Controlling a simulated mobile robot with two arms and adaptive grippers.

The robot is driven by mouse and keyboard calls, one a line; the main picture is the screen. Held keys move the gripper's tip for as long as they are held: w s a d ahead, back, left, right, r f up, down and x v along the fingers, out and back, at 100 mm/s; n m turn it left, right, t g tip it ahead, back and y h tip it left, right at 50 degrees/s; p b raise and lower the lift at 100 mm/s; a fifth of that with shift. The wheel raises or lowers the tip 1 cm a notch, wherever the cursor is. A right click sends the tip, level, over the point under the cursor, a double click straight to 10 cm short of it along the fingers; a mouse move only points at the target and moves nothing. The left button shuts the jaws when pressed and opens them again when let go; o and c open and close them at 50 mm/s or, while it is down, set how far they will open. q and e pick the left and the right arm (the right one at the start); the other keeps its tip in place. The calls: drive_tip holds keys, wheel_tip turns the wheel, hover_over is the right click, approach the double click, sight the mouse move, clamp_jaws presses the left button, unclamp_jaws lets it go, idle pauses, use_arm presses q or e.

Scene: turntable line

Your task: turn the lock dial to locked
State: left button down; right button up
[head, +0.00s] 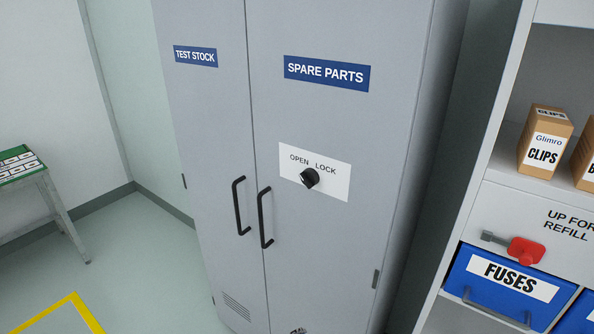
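The lock dial (309,178) is a small round black knob on a white plate (335,177) marked OPEN on the left and LOCK on the right. It sits below and between the two words. I cannot tell clearly which word its pointer faces. The plate is on the right door of a grey cabinet (330,240), under the blue SPARE PARTS sign (326,73). Both cabinet doors look shut. Neither of my grippers can be made out, and nothing touches the dial. A small dark shape at the bottom edge is too cut off to identify.
Two black door handles (264,217) stand out left of and below the dial. A shelf unit (497,202) on the right holds CLIPS boxes (544,143), a blue FUSES bin (480,272) and a red-handled lever (525,251). A table (45,185) stands far left.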

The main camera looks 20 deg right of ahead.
sight(305, 182)
drive_tip(key=w+a+r+n+t+h+p, duration=0.15)
drive_tip(key=w+r, duration=0.25)
drive_tip(key=r, duration=0.6)
drive_tip(key=w+r+n+t+h+p, duration=0.15)
drive_tip(key=w+r, duration=0.25)
drive_tip(key=r, duration=0.6)
wheel_tip(305, 182, up, 28)
drive_tip(key=a+n+t+h+p, duration=0.2)
drive_tip(key=t+h, duration=0.1)
drive_tip(key=h, duration=0.2)
drive_tip(key=p+x, duration=0.3)
drive_tip(key=x, duration=0.3)
drive_tip(key=shift+d+r, duration=0.15)
drive_tip(key=shift+d, duration=0.1)
drive_tip(key=shift+w+d, duration=0.4)
use_arm(q)
wheel_tip(305, 182, up, 9)
drive_tip(key=shift+a, duration=0.3)
drive_tip(key=shift+r, duration=0.1)
use_arm(e)
drive_tip(key=c, duration=1.2)
use_arm(q)
drive_tip(key=shift+d, duration=0.1)
use_arm(e)
drive_tip(key=shift+o, duration=0.2)
